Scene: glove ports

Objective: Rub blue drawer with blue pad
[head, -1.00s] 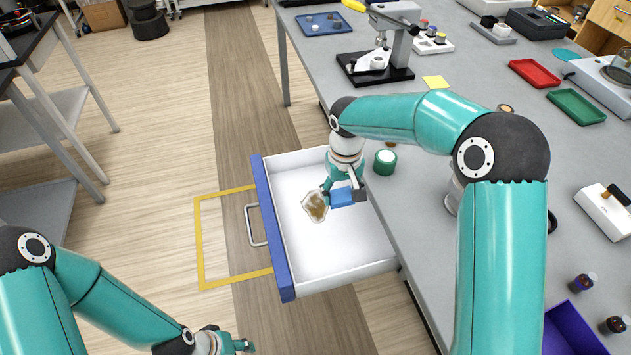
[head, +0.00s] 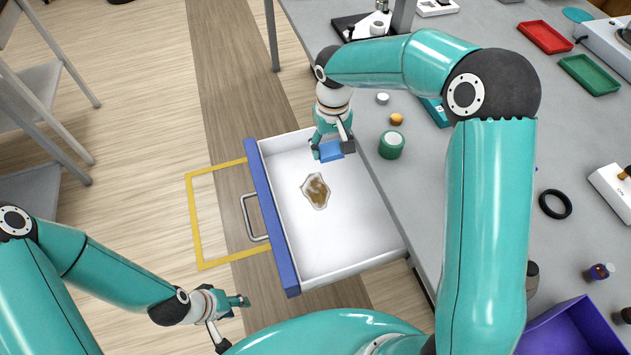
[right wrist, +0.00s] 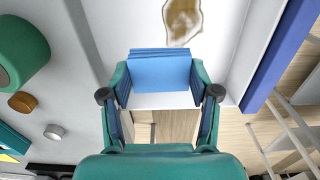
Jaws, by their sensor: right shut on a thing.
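The blue drawer (head: 272,218) is pulled open from the grey bench, with a blue front, a metal handle and a white inside. A brown stain (head: 316,191) lies on its floor and also shows in the right wrist view (right wrist: 183,20). My right gripper (head: 331,146) is shut on the blue pad (right wrist: 160,72), over the far end of the drawer. The pad is apart from the stain; whether it touches the drawer floor I cannot tell. My left gripper (head: 232,322) is open and empty, over the floor left of the drawer's near end.
On the bench (head: 445,190), a green-and-white roll (head: 391,145) stands close to the drawer. A black ring (head: 555,204), a purple bin (head: 570,330) and red (head: 545,37) and green (head: 589,74) trays lie further right. Yellow tape (head: 193,222) marks the floor before the drawer.

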